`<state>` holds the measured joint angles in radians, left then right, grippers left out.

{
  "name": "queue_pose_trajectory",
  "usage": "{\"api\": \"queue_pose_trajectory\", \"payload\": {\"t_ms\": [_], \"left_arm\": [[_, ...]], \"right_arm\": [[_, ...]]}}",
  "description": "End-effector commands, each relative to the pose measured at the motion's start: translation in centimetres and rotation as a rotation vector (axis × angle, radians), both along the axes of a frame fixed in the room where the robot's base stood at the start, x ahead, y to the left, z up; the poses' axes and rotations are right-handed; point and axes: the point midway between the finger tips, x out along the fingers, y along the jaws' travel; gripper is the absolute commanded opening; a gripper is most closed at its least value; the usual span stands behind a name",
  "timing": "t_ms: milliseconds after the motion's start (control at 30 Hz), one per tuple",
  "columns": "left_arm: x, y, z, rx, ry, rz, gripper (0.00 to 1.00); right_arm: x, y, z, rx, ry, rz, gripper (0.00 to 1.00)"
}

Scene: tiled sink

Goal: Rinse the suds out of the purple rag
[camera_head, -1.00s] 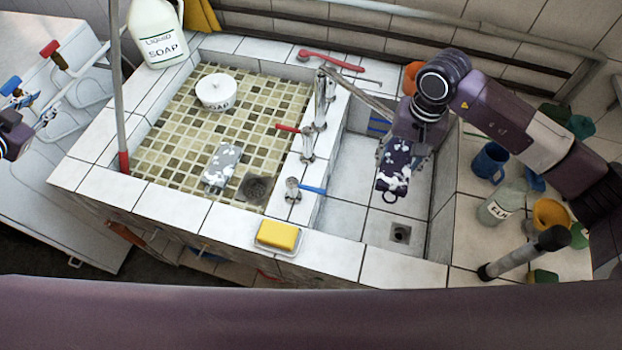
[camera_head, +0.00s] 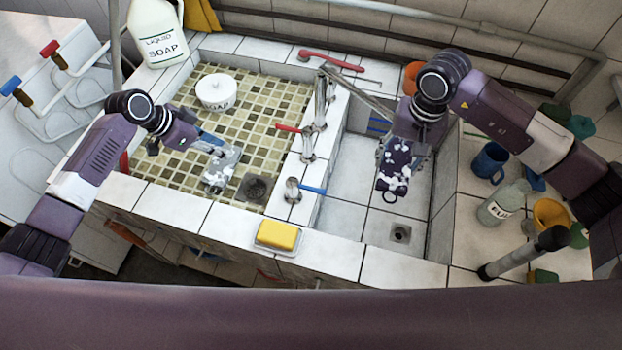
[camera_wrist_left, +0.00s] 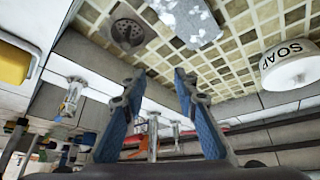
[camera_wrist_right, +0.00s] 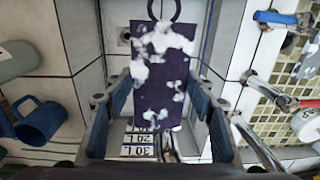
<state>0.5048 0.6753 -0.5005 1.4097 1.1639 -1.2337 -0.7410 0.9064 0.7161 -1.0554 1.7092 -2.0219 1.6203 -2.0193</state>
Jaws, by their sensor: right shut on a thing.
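The purple rag (camera_head: 395,163), with a ring at its lower end and white suds patches, hangs in the plain white right basin (camera_head: 355,185). It also shows in the right wrist view (camera_wrist_right: 155,95). My right gripper (camera_head: 402,148) is shut on it. My left gripper (camera_head: 212,145) is over the mosaic-tiled left basin (camera_head: 150,165), open and empty in the left wrist view (camera_wrist_left: 158,78). Close to it in the head view is a grey, suds-flecked rag (camera_head: 222,165). The tap has a red handle (camera_head: 287,128) and a blue handle (camera_head: 312,189).
A white soap bowl (camera_head: 216,92) stands in the left basin. A yellow sponge (camera_head: 278,236) sits on the front ledge, a soap jug (camera_head: 156,32) at the back left. A blue mug (camera_head: 489,161) and a bottle (camera_head: 502,203) crowd the right counter. The right basin's drain (camera_head: 400,233) is uncovered.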

Motion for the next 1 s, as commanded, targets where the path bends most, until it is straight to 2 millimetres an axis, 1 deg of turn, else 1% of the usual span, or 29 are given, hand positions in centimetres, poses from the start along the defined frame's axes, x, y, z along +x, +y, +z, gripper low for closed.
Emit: {"api": "queue_pose_trajectory", "payload": {"t_ms": [33, 67, 100, 167, 200, 300, 400, 500, 567, 700, 767, 867, 1000], "left_arm": [[0.0, -3.1, 1.1, -0.014, 0.016, -0.076, 0.27], [-0.2, -4.6, 1.6, -0.018, 0.030, -0.123, 0.27], [-0.6, -6.7, 2.3, -0.021, 0.047, -0.187, 0.27], [-1.4, -9.6, 3.6, -0.021, 0.073, -0.290, 0.27], [-1.9, -11.5, 4.6, -0.016, 0.087, -0.362, 0.27], [-3.6, -15.3, 7.0, 0.007, 0.123, -0.537, 0.27], [-5.1, -17.8, 9.1, 0.040, 0.150, -0.685, 0.27], [-6.3, -19.2, 10.7, 0.074, 0.173, -0.794, 0.27], [-6.8, -19.7, 11.3, 0.090, 0.181, -0.840, 0.27], [-7.5, -20.3, 11.9, 0.111, 0.195, -0.892, 0.27], [-7.7, -20.4, 11.5, 0.113, 0.198, -0.900, 0.27], [-8.2, -20.8, 10.3, 0.112, 0.200, -0.900, 0.27], [-9.0, -21.7, 7.8, 0.112, 0.200, -0.899, 0.27]], "right_arm": [[0.0, 0.0, 0.0, 0.000, 0.000, 0.000, 0.26], [0.0, 0.0, 0.0, 0.000, 0.000, 0.000, 0.26], [0.0, 0.0, 0.0, 0.000, 0.000, 0.000, 0.26], [0.0, 0.0, 0.0, 0.000, 0.000, 0.000, 0.26], [0.0, 0.0, 0.0, 0.000, 0.000, 0.000, 0.26], [0.0, 0.0, 0.0, 0.000, 0.000, 0.000, 0.26], [0.0, 0.0, 0.0, 0.000, 0.000, 0.000, 0.26], [0.0, 0.0, 0.0, 0.000, 0.000, 0.000, 0.26], [0.0, 0.0, 0.0, 0.000, 0.000, 0.000, 0.26], [0.0, 0.0, 0.0, 0.000, 0.000, 0.000, 0.26], [0.0, 0.0, 0.0, 0.000, 0.000, 0.000, 0.26], [0.0, 0.0, 0.0, 0.000, 0.000, 0.000, 0.26], [0.0, 0.0, 0.0, 0.000, 0.000, 0.000, 0.26]]}}
